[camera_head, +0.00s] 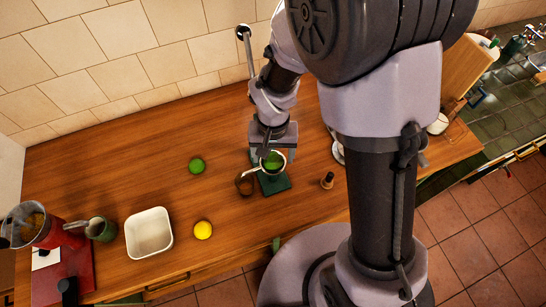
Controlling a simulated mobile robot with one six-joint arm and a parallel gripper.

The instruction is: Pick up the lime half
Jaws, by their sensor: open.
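A round green fruit (196,166), which looks like the lime half with its rind up, sits on the wooden counter left of my gripper. No cut face shows on it. My gripper (272,152) points down over the middle of the counter, well to the right of the green fruit and apart from it. It is open. Just below it is a pale-rimmed round vessel (275,163) with something green in it, at a dark green block or mat (274,184). My gripper partly hides this spot, and I cannot tell whether it touches the vessel.
A yellow lemon (203,230) and a white tub (149,233) are at the front left. A small brown cup (245,184) stands beside the green mat. A small brown bottle (327,180) is right. Counter around the green fruit is clear.

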